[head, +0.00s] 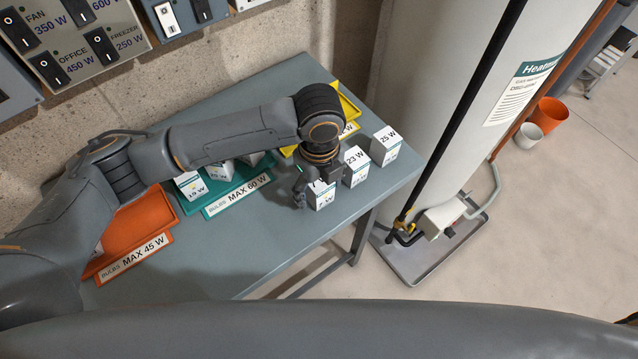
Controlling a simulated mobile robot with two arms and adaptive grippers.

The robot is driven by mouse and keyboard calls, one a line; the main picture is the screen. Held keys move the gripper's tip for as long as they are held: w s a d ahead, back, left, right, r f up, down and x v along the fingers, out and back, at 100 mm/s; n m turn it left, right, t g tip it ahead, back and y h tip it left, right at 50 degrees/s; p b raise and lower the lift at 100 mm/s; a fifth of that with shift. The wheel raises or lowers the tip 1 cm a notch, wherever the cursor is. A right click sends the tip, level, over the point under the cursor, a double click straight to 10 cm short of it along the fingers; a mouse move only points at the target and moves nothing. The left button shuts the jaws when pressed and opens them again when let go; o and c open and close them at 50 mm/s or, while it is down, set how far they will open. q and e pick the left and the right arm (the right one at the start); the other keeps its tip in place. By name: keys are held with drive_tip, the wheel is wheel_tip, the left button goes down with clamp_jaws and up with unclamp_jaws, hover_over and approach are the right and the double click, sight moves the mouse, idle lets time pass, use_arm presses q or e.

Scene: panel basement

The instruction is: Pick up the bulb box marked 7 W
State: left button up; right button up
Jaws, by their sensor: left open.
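A small white bulb box (321,196) stands near the front edge of the grey table; the gripper partly covers its top, so its number cannot be read. My left gripper (309,187) points down at this box, open, with its fingers close to the box's left and upper side. Whether they touch it, I cannot tell. To the right stand a box marked 23 W (355,168) and a box marked 25 W (386,147). No 7 W mark is readable. My right gripper is not in view.
On the table (220,262) are an orange tray marked MAX 45 W (131,255), a teal tray marked MAX 60 W (236,194) with several boxes, and a yellow tray (347,104) partly behind my arm. A tall white tank (440,110) stands right of the table.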

use_arm(q)
drive_tip(key=shift+f, duration=0.6)
drive_tip(key=c, duration=1.2)
drive_tip(key=shift+r, duration=0.1)
drive_tip(key=shift+c, duration=0.2)
